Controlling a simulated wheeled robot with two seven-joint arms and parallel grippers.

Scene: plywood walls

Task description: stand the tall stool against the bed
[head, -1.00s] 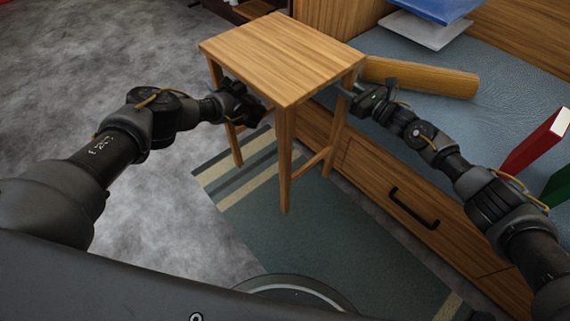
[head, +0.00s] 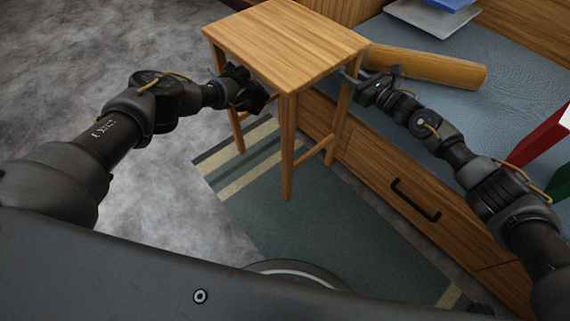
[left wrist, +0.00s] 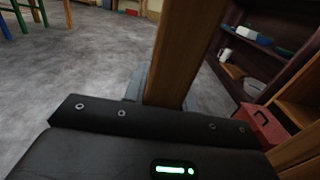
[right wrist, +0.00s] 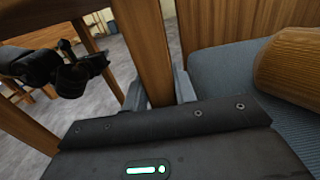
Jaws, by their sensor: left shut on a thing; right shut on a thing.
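The tall wooden stool (head: 285,42) stands in the middle of the head view, upright or nearly so, its seat at the top. The bed (head: 445,103), with a blue-grey mattress and a wooden drawer base, lies to its right and behind it. My left gripper (head: 262,92) is shut on a stool leg, which fills the middle of the left wrist view (left wrist: 186,50). My right gripper (head: 350,80) is shut on another leg, seen in the right wrist view (right wrist: 145,45). The stool's right side overlaps the bed edge in the head view; I cannot tell whether they touch.
A striped rug (head: 290,225) lies under the stool. A wooden-coloured bolster (head: 425,66), a grey tray-like thing (head: 432,14) and a red book (head: 540,140) are on the bed. A dark shelf (left wrist: 265,55) and red box (left wrist: 262,128) show in the left wrist view. Grey floor at left is clear.

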